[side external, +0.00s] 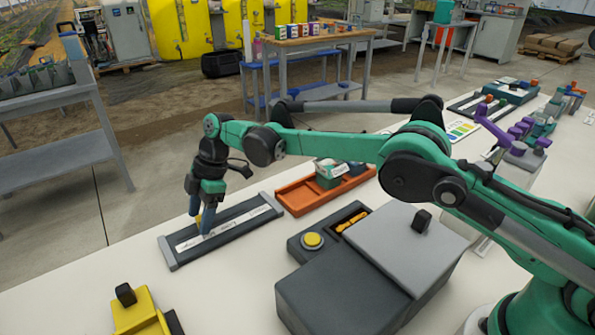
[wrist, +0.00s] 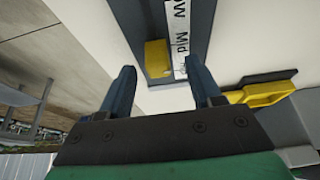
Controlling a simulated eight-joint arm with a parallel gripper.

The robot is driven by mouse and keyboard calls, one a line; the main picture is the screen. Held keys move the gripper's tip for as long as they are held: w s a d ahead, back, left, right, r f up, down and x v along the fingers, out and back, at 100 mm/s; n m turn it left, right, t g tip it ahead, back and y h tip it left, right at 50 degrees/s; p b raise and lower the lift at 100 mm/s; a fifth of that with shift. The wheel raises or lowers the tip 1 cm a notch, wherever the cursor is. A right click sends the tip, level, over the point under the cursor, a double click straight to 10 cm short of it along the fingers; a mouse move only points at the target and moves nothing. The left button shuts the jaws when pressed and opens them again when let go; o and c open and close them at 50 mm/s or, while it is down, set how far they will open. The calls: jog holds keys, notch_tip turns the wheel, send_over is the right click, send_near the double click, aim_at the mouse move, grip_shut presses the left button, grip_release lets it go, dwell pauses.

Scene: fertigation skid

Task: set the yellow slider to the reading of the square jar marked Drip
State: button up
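The yellow slider (wrist: 157,54) sits on a dark track with a white scale strip (wrist: 181,40); "Mid" and a partly cut-off "ow" are readable in the wrist view. In the side view the slider track (side external: 262,209) lies on the bench, and only a bit of the slider shows behind my fingers. My gripper (side external: 203,228) points down over the left half of the track. In the wrist view my gripper (wrist: 165,82) is open, its fingers apart, with the slider beyond the tips and between them. No jar marked Drip can be made out.
An orange tray (side external: 293,203) holding a green and white item lies behind the track. A dark box (side external: 345,300) with a yellow button and grey lid stands to the right. A yellow block (side external: 135,312) with a black knob is at front left. The bench between is clear.

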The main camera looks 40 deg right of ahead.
aim_at(222, 222)
jog(key=shift+r, duration=0.1)
jog(key=shift+v, duration=2.75)
jog(key=shift+c, duration=1.1)
jog(key=shift+d+m, duration=0.3)
jog(key=shift+m, duration=0.1)
jog(key=c, duration=0.4)
jog(key=d+m, duration=0.1)
jog(key=m, duration=0.1)
jog(key=d+r+m+t, duration=0.1)
jog(key=d+m, duration=0.1)
jog(key=m, duration=0.1)
jog(key=s+d+m+t+y, duration=0.1)
jog(key=d+m, duration=0.1)
jog(key=m, duration=0.1)
jog(key=shift+r, duration=0.3)
grip_shut()
jog(key=s+d+m+t, duration=0.3)
jog(key=d+m, duration=0.1)
jog(key=m, duration=0.4)
jog(key=x, duration=0.9)
jog(key=shift+s+a, duration=0.2)
jog(key=shift+a, duration=2.05)
